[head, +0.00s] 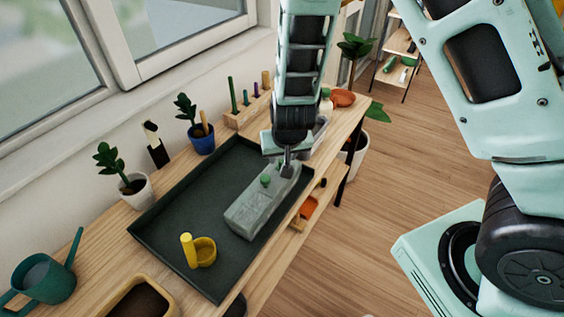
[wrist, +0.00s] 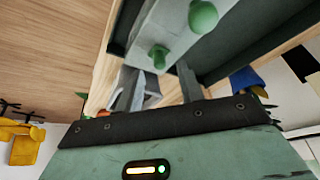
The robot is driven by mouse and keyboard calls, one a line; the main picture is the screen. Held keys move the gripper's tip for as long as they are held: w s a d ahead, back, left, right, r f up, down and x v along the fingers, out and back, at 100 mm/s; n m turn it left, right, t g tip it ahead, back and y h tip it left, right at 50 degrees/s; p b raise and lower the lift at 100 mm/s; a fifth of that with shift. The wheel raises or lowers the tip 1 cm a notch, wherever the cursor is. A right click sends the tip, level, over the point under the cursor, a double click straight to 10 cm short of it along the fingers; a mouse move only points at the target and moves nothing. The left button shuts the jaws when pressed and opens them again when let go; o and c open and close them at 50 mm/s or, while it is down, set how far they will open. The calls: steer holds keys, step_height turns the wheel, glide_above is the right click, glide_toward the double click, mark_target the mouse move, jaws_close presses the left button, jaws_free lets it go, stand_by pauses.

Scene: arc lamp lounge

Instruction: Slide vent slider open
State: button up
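A long grey box (head: 248,216) lies in the dark green tray (head: 165,215), and I take it to be the vent slider. A green knob (head: 265,181) stands on its top near my gripper (head: 286,168). In the wrist view the grey box (wrist: 180,25) carries two green knobs, a nearer one (wrist: 158,57) and a farther one (wrist: 203,15). My gripper's fingers (wrist: 160,85) are apart, with the nearer knob in line with the gap between them. I cannot tell whether they touch it. In the head view the gripper hides the box's far end.
A yellow cup-like piece (head: 203,252) sits in the tray left of the box. A blue potted plant (head: 201,138), a white potted plant (head: 136,190) and a wooden pen holder (head: 247,108) line the wall side. A teal watering can (head: 45,278) stands at lower left.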

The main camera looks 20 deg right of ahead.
mark_target(282, 161)
steer(key=shift+x, duration=1.5)
jaws_close()
steer(key=shift+w+d+b, duration=0.2)
steer(key=shift+w+d, duration=0.3)
steer(key=shift+d, duration=0.15)
steer(key=shift+w+d+b, duration=0.15)
steer(key=shift+w+d, duration=0.35)
steer(key=shift+d, duration=0.15)
jaws_free()
steer(key=shift+s+r, duration=0.1)
steer(key=shift+r, duration=0.05)
steer(key=d+p+v, duration=0.1)
steer(key=p+v, duration=0.3)
steer(key=v, duration=1.3)
steer(key=shift+a+p, duration=0.35)
steer(key=shift+a, duration=0.2)
steer(key=shift+s, duration=0.1)
